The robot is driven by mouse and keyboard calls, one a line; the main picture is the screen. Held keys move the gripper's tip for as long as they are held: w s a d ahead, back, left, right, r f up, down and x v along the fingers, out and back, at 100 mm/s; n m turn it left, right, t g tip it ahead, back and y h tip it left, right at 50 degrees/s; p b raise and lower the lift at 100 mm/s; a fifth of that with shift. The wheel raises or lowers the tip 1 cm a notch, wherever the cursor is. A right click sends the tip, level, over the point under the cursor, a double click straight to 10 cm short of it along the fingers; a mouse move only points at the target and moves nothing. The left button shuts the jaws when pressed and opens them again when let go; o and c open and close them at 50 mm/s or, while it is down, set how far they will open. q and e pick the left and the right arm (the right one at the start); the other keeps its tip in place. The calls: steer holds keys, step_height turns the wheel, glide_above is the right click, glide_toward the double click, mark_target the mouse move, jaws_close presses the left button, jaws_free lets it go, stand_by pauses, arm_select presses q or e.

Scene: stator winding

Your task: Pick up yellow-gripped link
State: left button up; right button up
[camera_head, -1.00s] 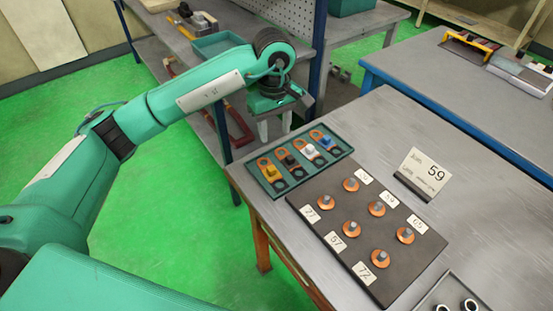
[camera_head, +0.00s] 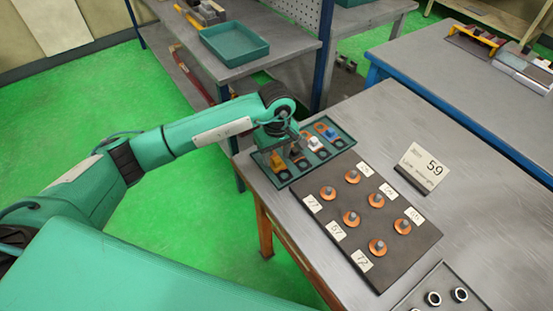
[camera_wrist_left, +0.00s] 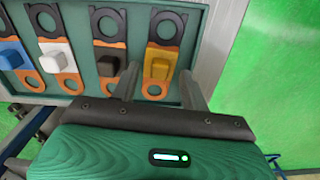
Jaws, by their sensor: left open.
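The yellow-gripped link (camera_head: 277,161) lies at the left end of a row of links in a green tray (camera_head: 345,137) on the grey table. In the left wrist view its yellow grip (camera_wrist_left: 160,63) sits between the two fingers. My left gripper (camera_wrist_left: 160,82) is open, one finger on each side of that grip; I cannot tell whether they touch it. In the head view the left gripper (camera_head: 284,150) reaches over the tray and partly hides the links. Beside the yellow one lie links with black (camera_wrist_left: 109,61), white (camera_wrist_left: 53,55) and blue (camera_wrist_left: 10,55) grips.
A dark board (camera_head: 400,262) with copper discs, pegs and number labels lies right next to the tray. A tray with rings (camera_head: 447,297) is at the front right. An empty green bin (camera_head: 235,44) is on the shelf behind.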

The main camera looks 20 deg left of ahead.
mark_target(277, 159)
arm_select(q)
steer(key=shift+f, duration=0.6)
steer(key=c, duration=1)
arm_select(e)
steer(key=shift+s+r, duration=0.1)
steer(key=shift+s, duration=0.2)
steer(key=shift+a, duration=0.1)
